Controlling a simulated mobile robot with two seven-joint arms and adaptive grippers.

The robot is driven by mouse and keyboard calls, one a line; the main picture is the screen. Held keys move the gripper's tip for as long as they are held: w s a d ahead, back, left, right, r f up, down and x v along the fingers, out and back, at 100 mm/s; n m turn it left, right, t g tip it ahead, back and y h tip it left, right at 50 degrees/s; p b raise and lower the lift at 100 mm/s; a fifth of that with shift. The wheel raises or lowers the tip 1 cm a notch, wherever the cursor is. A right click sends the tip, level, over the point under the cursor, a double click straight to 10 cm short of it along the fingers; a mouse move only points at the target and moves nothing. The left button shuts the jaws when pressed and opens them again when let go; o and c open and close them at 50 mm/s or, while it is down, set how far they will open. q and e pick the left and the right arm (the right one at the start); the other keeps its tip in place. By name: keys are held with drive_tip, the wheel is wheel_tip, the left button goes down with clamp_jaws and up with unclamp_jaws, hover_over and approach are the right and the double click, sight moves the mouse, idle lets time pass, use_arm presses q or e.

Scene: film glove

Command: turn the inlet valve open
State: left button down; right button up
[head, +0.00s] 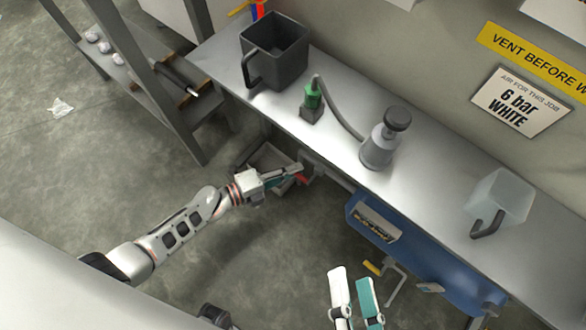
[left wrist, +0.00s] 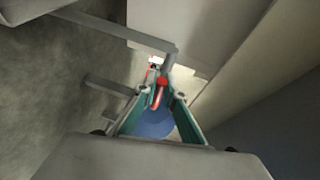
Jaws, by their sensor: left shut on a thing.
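The inlet valve has a red lever (head: 303,179), low beneath the front edge of the bench. In the left wrist view the red lever (left wrist: 160,92) lies between the fingertips, joined to a grey pipe (left wrist: 169,62). My left gripper (head: 294,174) reaches under the bench from the left and is shut on the red lever. It also shows in the left wrist view (left wrist: 165,97) with its teal inner pads. The fingers cover part of the lever in the head view. My right gripper (head: 352,277) is open and empty in front of the bench, at bottom centre.
The bench (head: 345,140) carries a dark jug (head: 280,55), a green fitting with hose (head: 312,97), a grey canister (head: 380,148) and a clear jug (head: 502,196). Below are a blue tank (head: 420,255) and a yellow-handled part (head: 374,268). A sign (head: 520,100) reads "6 bar WHITE".

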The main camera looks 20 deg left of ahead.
use_arm(q)
drive_tip(key=shift+s, duration=0.1)
drive_tip(key=c, duration=2.1)
unclamp_jaws()
drive_tip(key=v, duration=1.2)
drive_tip(key=shift+r, duration=0.1)
